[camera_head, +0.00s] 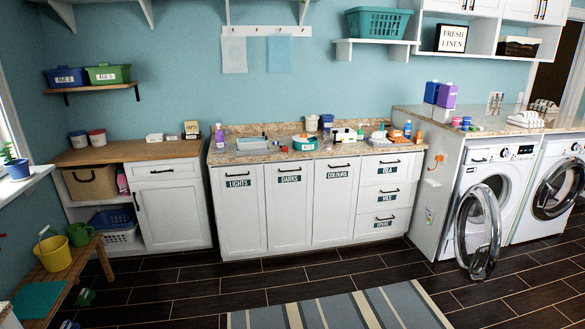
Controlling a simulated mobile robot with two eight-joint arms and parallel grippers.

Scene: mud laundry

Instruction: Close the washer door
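Two white front-loading machines stand side by side at the right under a stone counter. The left one (512,183) has its round door (480,232) standing open. That door has a silver rim and clear glass, and it is swung out to the left and front, low over the floor. It covers part of the machine's front and opening. The right machine (548,207) has a round dark-glass door (560,188) that looks shut. No label tells which is washer or dryer. Neither of my grippers is in view.
A grey striped rug (345,309) lies at front centre, left of the open door. Dark tiled floor (455,300) around the door is clear. White cabinets (300,210) line the back wall. A wooden bench (50,290) with buckets is at left.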

